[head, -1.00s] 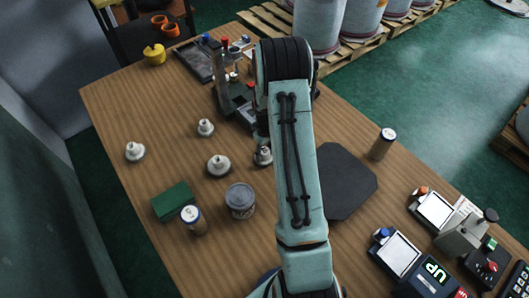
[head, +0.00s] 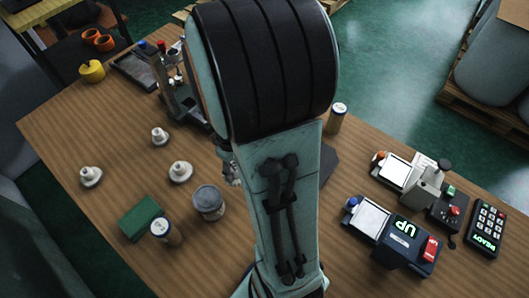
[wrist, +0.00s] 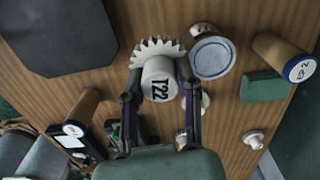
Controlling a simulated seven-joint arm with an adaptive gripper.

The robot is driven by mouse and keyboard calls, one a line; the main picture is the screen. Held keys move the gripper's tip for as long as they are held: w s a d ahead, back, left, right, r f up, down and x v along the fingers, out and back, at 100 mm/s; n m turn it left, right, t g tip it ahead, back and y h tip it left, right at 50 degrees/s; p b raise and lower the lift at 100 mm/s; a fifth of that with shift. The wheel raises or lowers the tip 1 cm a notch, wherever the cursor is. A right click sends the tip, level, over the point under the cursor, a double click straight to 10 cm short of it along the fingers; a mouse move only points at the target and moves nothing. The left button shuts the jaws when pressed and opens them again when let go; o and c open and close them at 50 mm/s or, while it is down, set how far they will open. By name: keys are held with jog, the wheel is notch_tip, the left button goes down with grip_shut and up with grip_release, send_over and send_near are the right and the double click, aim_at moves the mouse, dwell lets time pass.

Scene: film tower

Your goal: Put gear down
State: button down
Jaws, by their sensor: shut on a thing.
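A pale toothed gear (wrist: 157,47) with a hub marked T22 shows in the wrist view. My gripper (wrist: 160,76) is shut on its hub, one finger on each side. The gear appears to be over the wooden table; whether it touches the surface is unclear. In the head view my arm hides the gear and most of the gripper. Several white stepped round pieces stand on the left of the table, among them one at the far left (head: 90,176), one behind (head: 160,136) and one nearer the middle (head: 180,171).
A grey-lidded can (head: 209,202), a green block (head: 140,217) and a capped cylinder (head: 166,232) stand nearby. A dark flat mat (wrist: 60,35) lies partly behind my arm. Devices with screens (head: 372,217) fill the right side; a dark fixture (head: 182,105) stands at the back.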

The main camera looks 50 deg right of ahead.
jog(key=shift+d+r+n, duration=0.1)
jog(key=shift+d+n, duration=0.05)
jog(key=shift+n, duration=0.55)
jog(key=shift+w+d+r+n, duration=0.1)
jog(key=shift+w+d+n, duration=0.05)
jog(key=shift+w+n, duration=0.25)
jog(key=shift+w+d+r+n, duration=0.1)
jog(key=shift+w+n, duration=0.15)
jog(key=shift+n, duration=0.25)
jog(key=s+d+f+m, duration=0.1)
jog(key=s+d+f, duration=0.1)
jog(key=d, duration=0.4)
jog(key=s+d+f, duration=0.1)
jog(key=s+d, duration=0.1)
jog(key=d, duration=0.4)
notch_tip(320, 180, down, 7)
jog(key=shift+w+d+f, duration=0.1)
jog(key=shift+w, duration=0.05)
jog(key=shift+f, duration=0.1)
jog(key=c, duration=0.8)
grip_release()
jog(key=shift+o, duration=0.2)
